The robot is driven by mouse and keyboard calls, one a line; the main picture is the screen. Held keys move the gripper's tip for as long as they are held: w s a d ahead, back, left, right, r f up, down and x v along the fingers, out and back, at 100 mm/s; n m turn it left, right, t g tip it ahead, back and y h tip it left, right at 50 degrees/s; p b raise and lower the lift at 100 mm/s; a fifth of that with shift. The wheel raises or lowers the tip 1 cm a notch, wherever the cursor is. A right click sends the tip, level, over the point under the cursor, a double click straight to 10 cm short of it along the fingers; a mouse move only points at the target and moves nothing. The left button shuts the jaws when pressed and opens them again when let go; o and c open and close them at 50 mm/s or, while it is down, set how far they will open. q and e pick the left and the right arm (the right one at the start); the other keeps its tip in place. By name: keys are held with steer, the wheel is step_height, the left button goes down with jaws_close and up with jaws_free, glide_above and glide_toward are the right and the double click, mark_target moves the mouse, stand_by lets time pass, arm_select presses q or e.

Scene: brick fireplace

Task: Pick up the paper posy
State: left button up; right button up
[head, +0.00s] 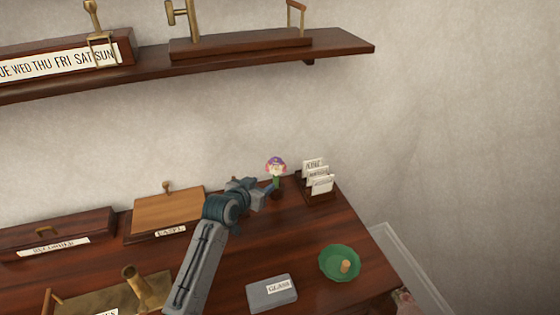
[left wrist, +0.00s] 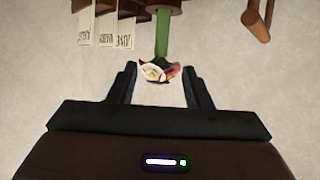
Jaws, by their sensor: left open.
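The paper posy (head: 277,167) stands upright near the back right of the dark wooden desk, with a purple, red and white head on a green stem. In the left wrist view, which looks upside down, its flower head (left wrist: 158,73) and green stem show between the tips of my fingers or just beyond them. My left gripper (head: 268,190) is open at the posy, its two fingers (left wrist: 160,82) one on each side. I cannot tell whether they touch it. My right gripper is not in view.
A card rack (head: 319,191) stands close to the right of the posy. A wooden board labelled EASEL (head: 168,212) lies to the left. A green dish (head: 340,276) and a grey labelled box (head: 272,292) are nearer. A shelf (head: 345,44) hangs above on the wall.

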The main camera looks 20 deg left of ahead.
mark_target(274, 176)
arm_select(q)
steer(key=p+x, duration=0.2)
steer(key=x, duration=0.6)
steer(key=shift+w, duration=0.4)
steer(key=shift+w+d+f, duration=0.1)
steer(key=shift+w+f, duration=0.15)
steer(key=shift+w, duration=0.25)
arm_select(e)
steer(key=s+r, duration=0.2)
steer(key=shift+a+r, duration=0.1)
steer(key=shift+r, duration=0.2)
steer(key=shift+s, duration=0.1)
arm_select(q)
jaws_close()
